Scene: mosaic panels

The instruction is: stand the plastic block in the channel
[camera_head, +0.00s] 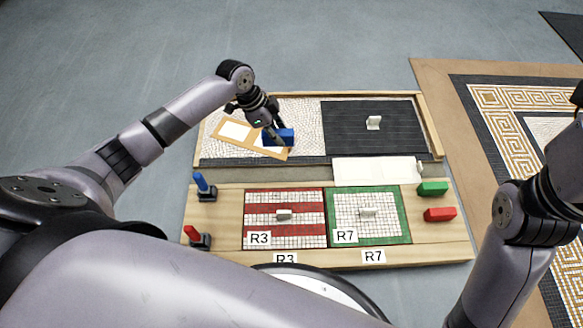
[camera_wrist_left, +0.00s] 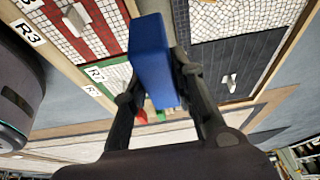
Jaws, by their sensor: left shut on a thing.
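The blue plastic block (camera_head: 286,135) is between the fingers of my left gripper (camera_head: 273,132), above the left part of the far panel. In the left wrist view the block (camera_wrist_left: 152,62) fills the space between the two fingers of the gripper (camera_wrist_left: 160,95), which are shut on it. The channel (camera_head: 270,174) appears as a grey strip between the far panel and the near wooden board. The block is beyond this strip in the head view, and I cannot tell its exact height. My right arm shows at the right, but its gripper is not in view.
A tan frame (camera_head: 212,138) lies askew beside the block. A white slab (camera_head: 350,170) covers the channel's right part. Green (camera_head: 432,188) and red (camera_head: 439,214) blocks sit at the board's right. Blue (camera_head: 201,182) and red (camera_head: 192,233) handled tools stand at its left. Knobbed panels lie between.

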